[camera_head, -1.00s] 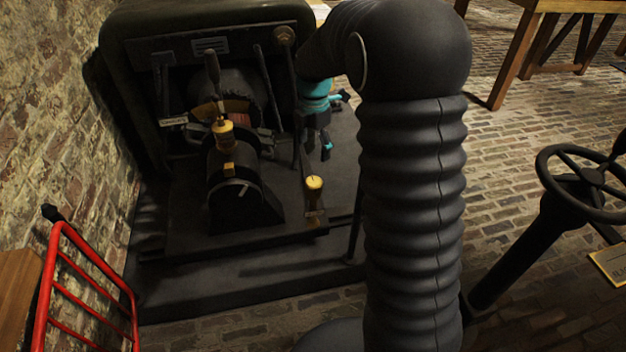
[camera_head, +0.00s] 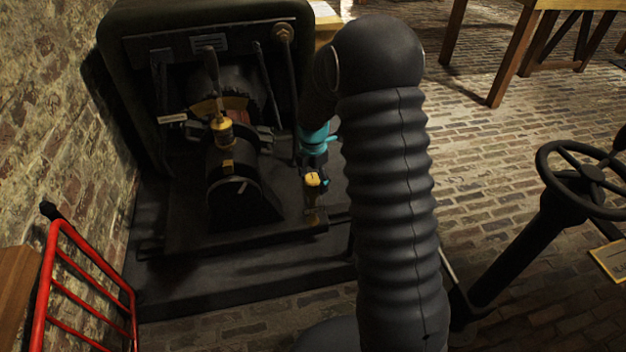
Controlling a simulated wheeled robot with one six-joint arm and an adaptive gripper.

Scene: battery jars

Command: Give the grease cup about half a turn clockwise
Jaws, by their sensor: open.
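Two brass, cup-like fittings show on the dark machine. One brass cup (camera_head: 222,130) stands upright on the bearing housing at the middle. The other, a round yellow-brass cap (camera_head: 313,180) on a short brass stem, stands upright at the front right of the base. No label tells me which is the grease cup. My gripper (camera_head: 321,177), dark with teal parts, points down just behind and right of the front-right cap. It is open. Its fingers are partly hidden by the cap and my arm, and I cannot tell whether they touch the cap.
The machine (camera_head: 210,45) has a lever and dark rods close to the cups. A red rail frame (camera_head: 90,270) stands at front left by the brick wall. A black handwheel (camera_head: 585,180) is at right, a wooden table (camera_head: 515,55) at back right. Brick floor between is clear.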

